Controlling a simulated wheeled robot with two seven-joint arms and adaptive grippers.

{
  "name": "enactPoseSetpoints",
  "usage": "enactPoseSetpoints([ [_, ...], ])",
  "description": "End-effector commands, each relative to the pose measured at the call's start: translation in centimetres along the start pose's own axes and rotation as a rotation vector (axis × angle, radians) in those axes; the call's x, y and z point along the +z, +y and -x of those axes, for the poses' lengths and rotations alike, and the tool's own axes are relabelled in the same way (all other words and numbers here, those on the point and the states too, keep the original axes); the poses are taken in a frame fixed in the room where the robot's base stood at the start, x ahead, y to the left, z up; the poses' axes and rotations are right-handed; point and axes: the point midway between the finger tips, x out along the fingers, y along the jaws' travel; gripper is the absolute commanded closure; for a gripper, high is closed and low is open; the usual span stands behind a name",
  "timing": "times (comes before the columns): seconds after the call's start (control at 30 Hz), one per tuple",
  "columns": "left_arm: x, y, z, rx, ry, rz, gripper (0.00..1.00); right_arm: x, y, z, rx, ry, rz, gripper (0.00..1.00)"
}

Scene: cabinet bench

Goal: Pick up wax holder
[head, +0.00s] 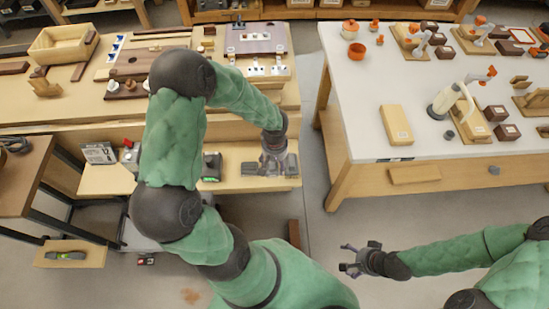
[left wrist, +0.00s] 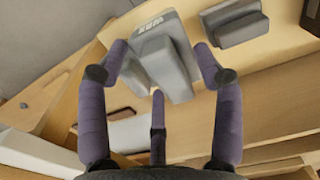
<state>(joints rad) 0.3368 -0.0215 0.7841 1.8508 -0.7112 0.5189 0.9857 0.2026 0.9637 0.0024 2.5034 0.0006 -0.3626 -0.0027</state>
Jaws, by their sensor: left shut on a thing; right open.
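The wax holder (left wrist: 163,60) is a grey block with lettering that seems to read WAX on its top edge. In the left wrist view it lies between the fingers of my left gripper (left wrist: 160,58), which is shut on it. In the head view my left gripper (head: 274,160) is over the lower shelf and covers part of the grey holder (head: 258,169). The holder is at or just above the shelf; I cannot tell which. My right gripper (head: 352,260) is open and empty, low over the floor.
A second grey block (left wrist: 235,22) lies close beside the holder. The lower shelf (head: 235,181) sits under a cluttered wooden bench (head: 60,108). A white-topped table (head: 440,150) stands to the right, across a floor gap. My left arm hides part of the bench.

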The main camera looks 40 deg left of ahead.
Motion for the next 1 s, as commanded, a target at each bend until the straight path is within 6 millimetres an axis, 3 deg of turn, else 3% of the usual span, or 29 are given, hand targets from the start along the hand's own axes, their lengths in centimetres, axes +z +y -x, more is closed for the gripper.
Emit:
enactPoseSetpoints([
  [0.13,1.9,0.0,2.4,0.002,0.003,-0.002,0.72,0.0,-0.3,1.0,0.000,0.000,0.000,0.16],
  [0.6,8.4,-0.1,5.0,0.001,0.002,-0.002,0.72,0.1,-0.7,2.1,0.000,0.000,0.000,0.16],
  [1.0,10.4,-0.1,5.8,0.001,0.001,0.000,0.72,0.1,-0.8,2.4,0.000,0.000,0.000,0.16],
])
